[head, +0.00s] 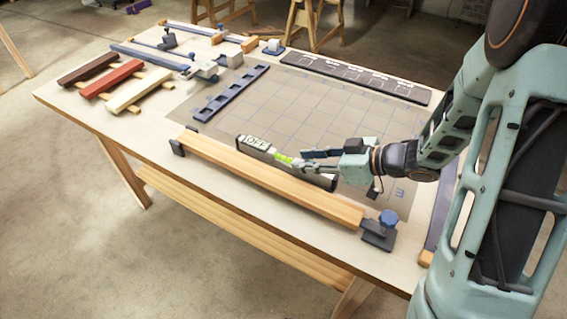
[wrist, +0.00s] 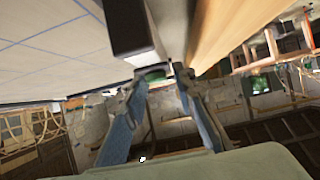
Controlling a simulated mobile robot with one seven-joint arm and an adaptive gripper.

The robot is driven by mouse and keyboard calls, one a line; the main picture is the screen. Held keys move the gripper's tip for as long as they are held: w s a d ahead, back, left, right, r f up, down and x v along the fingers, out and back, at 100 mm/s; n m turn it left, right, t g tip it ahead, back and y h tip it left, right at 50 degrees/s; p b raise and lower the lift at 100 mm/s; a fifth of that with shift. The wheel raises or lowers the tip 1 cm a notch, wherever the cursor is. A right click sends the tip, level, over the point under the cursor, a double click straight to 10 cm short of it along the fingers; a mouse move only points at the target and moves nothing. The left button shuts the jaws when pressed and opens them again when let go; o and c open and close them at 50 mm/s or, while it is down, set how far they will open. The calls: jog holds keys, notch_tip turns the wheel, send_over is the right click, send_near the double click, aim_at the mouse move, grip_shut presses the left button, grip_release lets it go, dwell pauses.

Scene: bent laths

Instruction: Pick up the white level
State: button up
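The white level (head: 258,144), with dark lettering and a yellow-green vial, lies on the table mat just behind the long wooden lath (head: 260,182). My gripper (head: 300,160) is over the right half of the level, its fingers pointing left and overlapping it in the head view. In the wrist view my two fingers (wrist: 164,72) stand apart with a small gap. A dark bar end, seemingly the level (wrist: 130,25), shows just beyond their tips. I cannot tell whether the fingers touch the level, and part of it is hidden behind them.
The lath runs close along the level, between a dark end stop and a blue-knobbed clamp (head: 388,218). A dark slotted bar (head: 230,95) and a long dark rule (head: 355,78) lie farther back. Coloured blocks (head: 110,80) lie at left. The mat's middle (head: 310,105) is clear.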

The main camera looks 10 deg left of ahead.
aim_at(287, 161)
jog(key=x, duration=0.4)
jog(key=b+x, duration=0.1)
jog(key=x, duration=0.3)
jog(key=shift+d+f, duration=0.15)
jog(key=shift+f, duration=0.1)
grip_shut()
jog(key=shift+r, duration=0.1)
